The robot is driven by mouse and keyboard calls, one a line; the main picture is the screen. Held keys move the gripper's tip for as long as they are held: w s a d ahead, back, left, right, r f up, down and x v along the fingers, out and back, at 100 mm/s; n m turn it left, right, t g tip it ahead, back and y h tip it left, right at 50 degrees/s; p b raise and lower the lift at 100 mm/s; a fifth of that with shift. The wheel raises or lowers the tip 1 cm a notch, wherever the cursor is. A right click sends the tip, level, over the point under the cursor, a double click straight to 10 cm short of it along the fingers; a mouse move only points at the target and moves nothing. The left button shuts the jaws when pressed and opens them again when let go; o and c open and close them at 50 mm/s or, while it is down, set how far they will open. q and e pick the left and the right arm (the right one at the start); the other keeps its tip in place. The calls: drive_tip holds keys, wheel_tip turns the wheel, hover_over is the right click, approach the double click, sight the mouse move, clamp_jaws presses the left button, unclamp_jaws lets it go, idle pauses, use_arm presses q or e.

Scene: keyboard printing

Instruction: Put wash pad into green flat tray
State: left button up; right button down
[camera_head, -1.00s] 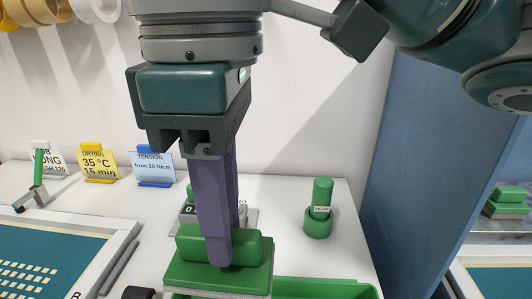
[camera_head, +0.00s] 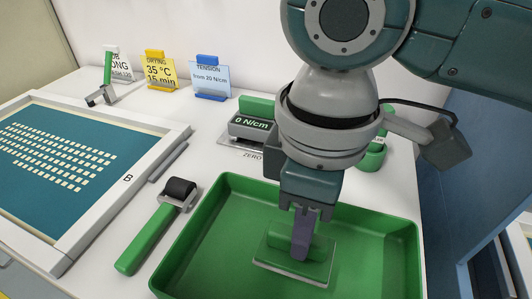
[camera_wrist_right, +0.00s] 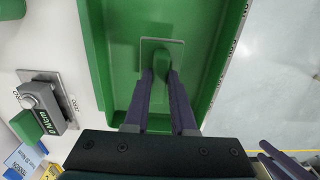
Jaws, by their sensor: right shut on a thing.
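The wash pad (camera_head: 272,256) is a green block with a raised green grip and a pale grey underside. It is within the outline of the green flat tray (camera_head: 195,215), over its floor; I cannot tell whether it touches the floor. My right gripper (camera_head: 302,250) is shut on the pad's grip from above. In the right wrist view the pad (camera_wrist_right: 150,47) shows between the two purple fingers (camera_wrist_right: 161,78), with the green tray (camera_wrist_right: 122,60) around it. My left gripper is not in view.
A green-handled roller (camera_head: 150,235) lies left of the tray. A framed teal screen (camera_head: 150,150) lies at the left. A tension meter (camera_head: 250,125) stands behind the tray, and a green cylinder (camera_head: 372,158) stands partly hidden behind my right arm.

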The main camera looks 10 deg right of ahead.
sight(273, 253)
drive_tip(key=shift+f+b, duration=0.35)
drive_tip(key=shift+f, duration=1.7)
drive_tip(key=shift+f, duration=0.15)
drive_tip(key=c, duration=0.7)
unclamp_jaws()
drive_tip(key=shift+c, duration=0.2)
